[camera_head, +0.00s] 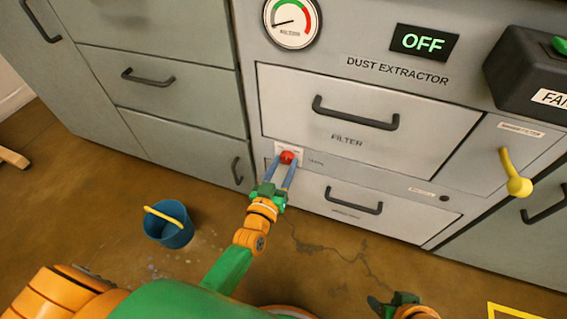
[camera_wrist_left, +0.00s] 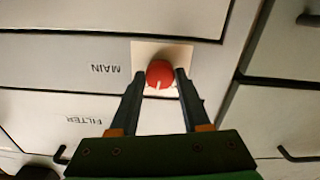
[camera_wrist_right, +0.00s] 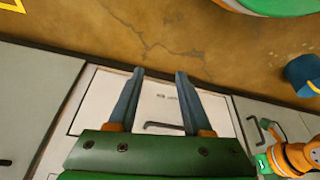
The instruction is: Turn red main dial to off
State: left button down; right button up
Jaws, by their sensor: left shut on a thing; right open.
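The red main dial (camera_head: 287,157) sits on a pale plate low on the grey dust extractor cabinet, between the filter drawer and the drawer below. My left gripper (camera_head: 284,163) is shut on the dial, one finger on each side. In the left wrist view the red dial (camera_wrist_left: 160,75) lies between the fingertips, with a small white mark at its lower edge and the word MAIN beside its plate. The lit display (camera_head: 422,42) reads OFF. My right gripper (camera_wrist_right: 155,75) is open and empty, low at the bottom right of the head view.
A round gauge (camera_head: 291,22) is at the top. A yellow lever (camera_head: 514,174) sticks out at the right, below a dark fan box (camera_head: 530,75). A blue bucket (camera_head: 170,226) with a yellow handle stands on the floor at left. Drawer handles (camera_head: 355,113) stick out nearby.

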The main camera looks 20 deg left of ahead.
pick_arm(q)
jog(key=shift+n, duration=1)
jog(key=n, duration=0.8)
pick_arm(e)
jog(key=shift+s+d+f+g, duration=0.1)
jog(key=shift+s+f+g, duration=0.25)
jog(key=shift+s, duration=0.35)
pick_arm(q)
jog(key=shift+n, duration=0.5)
pick_arm(e)
jog(key=shift+r, duration=0.15)
